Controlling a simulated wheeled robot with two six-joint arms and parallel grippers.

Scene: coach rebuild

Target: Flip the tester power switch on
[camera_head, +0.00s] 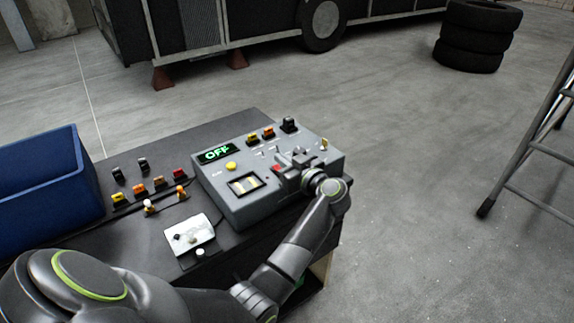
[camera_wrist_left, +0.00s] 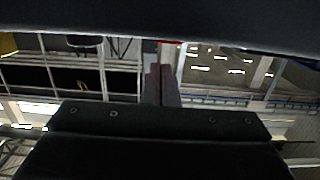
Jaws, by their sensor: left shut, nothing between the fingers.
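The tester (camera_head: 232,203) is a grey box on the dark bench, with a display (camera_head: 217,153) that reads OFF in green. A yellow button (camera_head: 231,166) and a gauge window sit on its front left. A red part (camera_head: 276,168) shows beside my left gripper; I cannot tell if it is the power switch. My left gripper (camera_head: 290,160) is shut and empty, over the right part of the tester panel. Its shut fingers also show in the left wrist view (camera_wrist_left: 161,85). The hand hides part of the panel, and contact cannot be told. My right gripper is not in view.
A blue bin (camera_head: 45,190) stands at the bench's left. Several small orange, red and black parts (camera_head: 140,190) and a white pad (camera_head: 190,236) lie left of the tester. A ladder (camera_head: 530,140) and stacked tyres (camera_head: 474,38) stand on the floor to the right.

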